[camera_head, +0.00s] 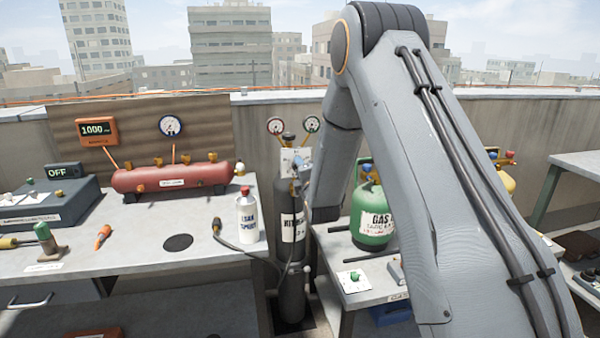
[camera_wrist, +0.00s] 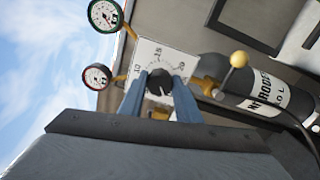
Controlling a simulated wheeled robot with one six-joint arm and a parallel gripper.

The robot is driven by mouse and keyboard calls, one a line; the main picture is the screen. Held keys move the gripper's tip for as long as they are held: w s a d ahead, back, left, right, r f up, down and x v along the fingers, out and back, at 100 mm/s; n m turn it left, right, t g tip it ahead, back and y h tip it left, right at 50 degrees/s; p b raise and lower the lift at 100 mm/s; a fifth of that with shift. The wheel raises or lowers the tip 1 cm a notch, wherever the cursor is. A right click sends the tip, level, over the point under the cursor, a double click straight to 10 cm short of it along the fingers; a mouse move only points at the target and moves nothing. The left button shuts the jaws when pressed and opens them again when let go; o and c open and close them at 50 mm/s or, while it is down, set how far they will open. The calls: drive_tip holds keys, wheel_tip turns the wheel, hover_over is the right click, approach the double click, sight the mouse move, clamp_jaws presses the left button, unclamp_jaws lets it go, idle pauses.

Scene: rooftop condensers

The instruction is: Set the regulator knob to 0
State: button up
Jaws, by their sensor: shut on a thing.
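The regulator knob (camera_wrist: 159,87) is dark and round, on a white dial plate (camera_wrist: 158,58) marked 10, 15 and 20; the other marks are hidden or unreadable. My gripper (camera_wrist: 160,80) has its two blue fingers on either side of the knob, shut on it. I cannot make out where the knob points. In the head view the pale plate (camera_head: 291,157) stands above the dark nitrogen cylinder (camera_head: 291,222), and my arm hides part of it. Two round gauges, a red-rimmed one (camera_head: 276,125) and a green-rimmed one (camera_head: 312,123), sit above the plate.
A left bench (camera_head: 130,245) holds a red manifold tank (camera_head: 170,178) and a leak spray bottle (camera_head: 247,216). A green gas cylinder (camera_head: 373,217) stands on the right-hand table. A parapet wall runs behind.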

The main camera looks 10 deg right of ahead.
drive_tip(key=shift+n, duration=0.5)
drive_tip(key=o, duration=1.1)
drive_tip(key=shift+c, duration=0.2)
drive_tip(key=s+b, duration=0.1)
drive_tip(key=s, duration=0.7)
drive_tip(key=shift+b, duration=0.3)
